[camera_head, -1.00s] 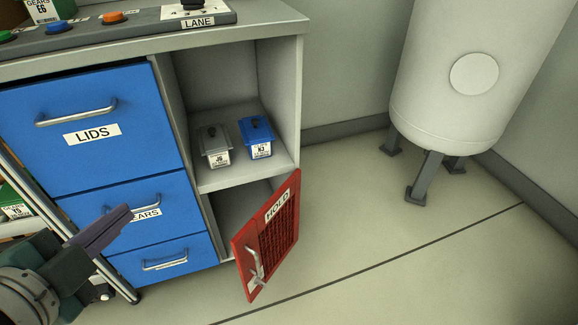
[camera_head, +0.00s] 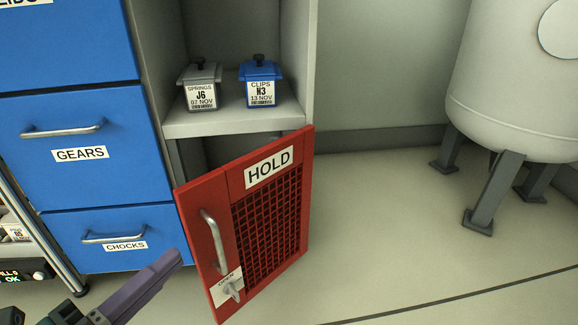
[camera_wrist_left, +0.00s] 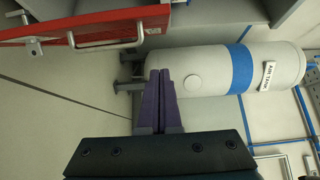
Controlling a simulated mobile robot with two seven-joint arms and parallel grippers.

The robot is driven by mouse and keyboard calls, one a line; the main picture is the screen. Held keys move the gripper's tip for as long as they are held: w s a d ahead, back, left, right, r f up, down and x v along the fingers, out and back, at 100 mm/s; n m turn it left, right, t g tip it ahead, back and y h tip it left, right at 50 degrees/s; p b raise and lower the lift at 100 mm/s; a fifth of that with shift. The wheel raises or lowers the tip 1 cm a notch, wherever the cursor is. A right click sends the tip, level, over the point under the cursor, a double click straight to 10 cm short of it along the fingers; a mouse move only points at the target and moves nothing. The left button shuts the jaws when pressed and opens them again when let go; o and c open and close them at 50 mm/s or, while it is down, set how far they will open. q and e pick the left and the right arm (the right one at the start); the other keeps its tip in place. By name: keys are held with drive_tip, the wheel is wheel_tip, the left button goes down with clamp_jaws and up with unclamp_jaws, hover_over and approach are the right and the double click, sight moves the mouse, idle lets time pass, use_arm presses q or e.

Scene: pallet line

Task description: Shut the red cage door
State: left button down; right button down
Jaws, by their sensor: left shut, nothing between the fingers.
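The red cage door (camera_head: 272,222) labelled HOLD stands open, swung out from the lower compartment of the grey cabinet. It has a mesh panel, a silver bar handle (camera_head: 213,240) and a small latch (camera_head: 232,287) by a tag reading OPEN. My left gripper (camera_head: 172,262) is shut and empty, left of the door and apart from it. In the left wrist view the gripper (camera_wrist_left: 161,75) points toward a white tank, with the red door (camera_wrist_left: 75,25) and its handle (camera_wrist_left: 107,44) at upper left. My right gripper is not in view.
Blue drawers labelled GEARS (camera_head: 75,150) and CHOCKS (camera_head: 115,240) stand left of the door. A grey box (camera_head: 201,85) and a blue box (camera_head: 261,82) sit on the shelf (camera_head: 236,119) above. A white tank (camera_head: 515,95) on legs stands right. Floor (camera_head: 390,240) right of the door is clear.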

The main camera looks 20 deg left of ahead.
sight(200, 206)
use_arm(q)
drive_tip(key=w+b, duration=0.1)
drive_tip(key=w, duration=0.2)
drive_tip(key=w+a+b, duration=0.1)
drive_tip(key=w+b, duration=0.1)
drive_tip(key=w, duration=0.2)
drive_tip(key=w+b, duration=0.1)
drive_tip(key=w, duration=0.2)
drive_tip(key=shift+w+a+f, duration=0.1)
drive_tip(key=shift+w+a, duration=0.1)
drive_tip(key=shift+w, duration=0.15)
drive_tip(key=shift+w+a+b, duration=0.15)
drive_tip(key=shift+a+b, duration=0.15)
drive_tip(key=shift+a, duration=0.35)
drive_tip(key=shift+d, duration=0.1)
